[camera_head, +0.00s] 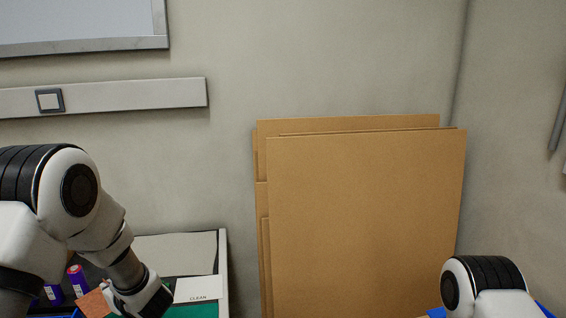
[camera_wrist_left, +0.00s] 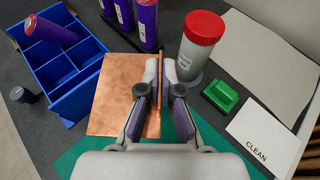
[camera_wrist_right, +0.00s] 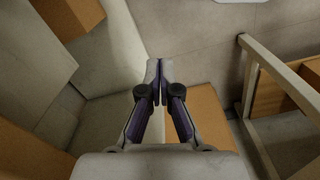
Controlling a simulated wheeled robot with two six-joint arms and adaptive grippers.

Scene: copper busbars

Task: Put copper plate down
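The copper plate (camera_wrist_left: 115,95) shows broad and flat in the left wrist view, above the dark tabletop and the green mat (camera_wrist_left: 85,155). My left gripper (camera_wrist_left: 159,70) is at its right edge. A narrow copper strip shows between the two fingers, so they are closed on the plate. Whether the plate touches the surface below I cannot tell. In the head view a corner of the plate (camera_head: 96,302) shows beside my left gripper (camera_head: 135,301). My right gripper (camera_wrist_right: 158,70) is shut and empty, well away from the plate.
A blue divided bin (camera_wrist_left: 55,65) with a purple cylinder is left of the plate. Purple cylinders (camera_wrist_left: 146,22), a red-lidded container (camera_wrist_left: 202,45), a green block (camera_wrist_left: 221,96) and a CLEAN card (camera_wrist_left: 262,135) stand around. Cardboard sheets (camera_head: 365,215) lean against the wall.

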